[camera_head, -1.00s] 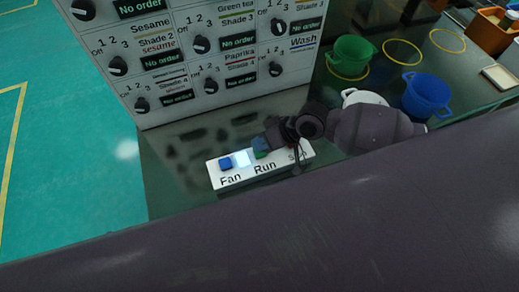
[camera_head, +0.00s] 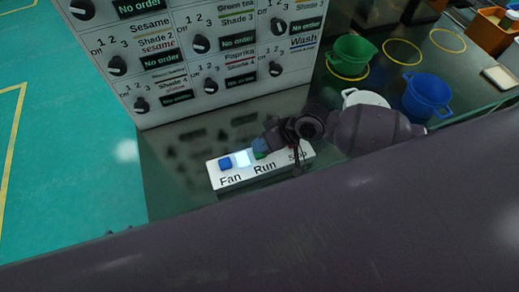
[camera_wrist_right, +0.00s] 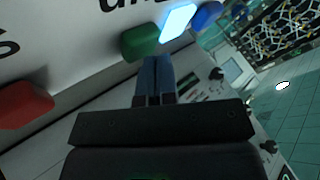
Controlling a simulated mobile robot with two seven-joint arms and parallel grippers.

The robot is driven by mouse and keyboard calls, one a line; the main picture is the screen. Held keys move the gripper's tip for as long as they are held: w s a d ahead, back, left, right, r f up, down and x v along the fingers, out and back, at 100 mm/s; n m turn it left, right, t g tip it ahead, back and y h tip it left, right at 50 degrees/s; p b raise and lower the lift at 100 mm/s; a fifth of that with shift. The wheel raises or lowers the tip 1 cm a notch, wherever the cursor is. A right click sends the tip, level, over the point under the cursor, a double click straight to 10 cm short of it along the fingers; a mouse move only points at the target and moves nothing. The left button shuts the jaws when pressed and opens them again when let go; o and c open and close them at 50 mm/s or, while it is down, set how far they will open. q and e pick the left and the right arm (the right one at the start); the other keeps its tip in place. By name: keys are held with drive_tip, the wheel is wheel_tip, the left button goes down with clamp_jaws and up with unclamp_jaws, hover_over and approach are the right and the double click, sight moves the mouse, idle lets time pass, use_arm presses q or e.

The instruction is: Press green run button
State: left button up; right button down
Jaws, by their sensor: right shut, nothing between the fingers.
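The green run button (camera_head: 260,155) sits on the white button box (camera_head: 264,172), above the word Run, and is partly hidden by my fingers. In the right wrist view the green button (camera_wrist_right: 140,42) is just beyond my fingertips. My right gripper (camera_head: 259,146) is shut and empty, with its blue fingertips right at the green button. In the right wrist view the gripper's fingertips (camera_wrist_right: 156,62) overlap the button's lower edge; I cannot tell whether they touch or press it. My left gripper is not in view.
The box also has a blue Fan button (camera_head: 225,163), a lit pale panel (camera_head: 243,158) and a red button (camera_wrist_right: 24,104). A dial panel (camera_head: 210,104) stands behind. Green (camera_head: 352,55), white (camera_head: 364,98) and blue (camera_head: 427,95) containers stand at right.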

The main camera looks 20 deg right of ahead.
drive_tip(key=shift+f, duration=0.2)
idle(0.5)
drive_tip(key=shift+r, duration=0.1)
drive_tip(key=shift+r+p, duration=0.65)
drive_tip(key=shift+r, duration=0.1)
drive_tip(key=shift+r, duration=0.2)
